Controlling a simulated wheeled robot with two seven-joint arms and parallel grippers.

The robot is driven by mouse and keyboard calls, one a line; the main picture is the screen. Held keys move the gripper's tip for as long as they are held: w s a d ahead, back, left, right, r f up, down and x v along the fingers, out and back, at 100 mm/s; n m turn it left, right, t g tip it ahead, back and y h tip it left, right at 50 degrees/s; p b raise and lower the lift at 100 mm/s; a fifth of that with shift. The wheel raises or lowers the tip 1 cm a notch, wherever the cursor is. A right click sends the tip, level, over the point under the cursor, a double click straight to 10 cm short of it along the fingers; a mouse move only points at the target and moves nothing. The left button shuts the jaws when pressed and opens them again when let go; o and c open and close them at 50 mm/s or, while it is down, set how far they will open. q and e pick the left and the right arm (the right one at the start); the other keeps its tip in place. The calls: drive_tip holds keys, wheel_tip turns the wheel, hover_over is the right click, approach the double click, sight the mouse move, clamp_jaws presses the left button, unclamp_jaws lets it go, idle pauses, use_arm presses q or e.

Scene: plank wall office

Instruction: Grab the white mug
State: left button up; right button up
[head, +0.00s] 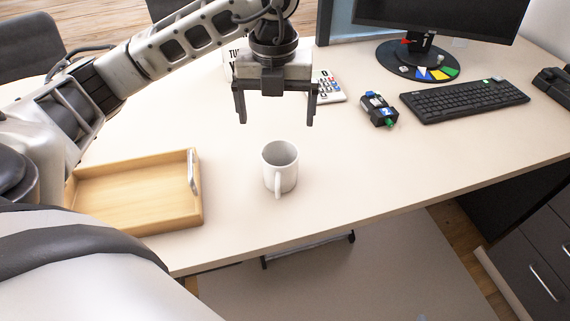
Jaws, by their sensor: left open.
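The white mug (270,176) stands upright on the desk, near its front edge, with its handle toward the front. My left gripper (276,119) is open and empty. It hangs above the desk, and in the picture it is just above the mug, with its two fingers pointing down and apart. The fingers do not touch the mug. My right gripper does not show.
A wooden tray (140,228) with a metal handle sits left of the mug. A calculator (328,88), a small dark device (379,109), a keyboard (464,98) and a monitor (440,15) stand to the right and back. The desk (340,180) right of the mug is bare.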

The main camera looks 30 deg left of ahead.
use_arm(q)
approach(276, 149)
drive_tip(key=s+d+f, duration=0.3)
drive_tip(key=s+f, duration=0.1)
drive_tip(key=f, duration=0.1)
drive_tip(key=shift+w+f+p, duration=0.1)
drive_tip(key=shift+w+f, duration=0.05)
drive_tip(key=shift+f, duration=0.9)
drive_tip(key=shift+w+f+p, duration=0.1)
drive_tip(key=shift+w+f, duration=0.1)
drive_tip(key=shift+f, duration=0.85)
drive_tip(key=shift+w+f+p, duration=0.1)
drive_tip(key=shift+w+f, duration=0.05)
drive_tip(key=shift+f, duration=0.9)
drive_tip(key=c, duration=1.2)
drive_tip(key=shift+c, duration=0.3)
drive_tip(key=shift+r, duration=0.1)
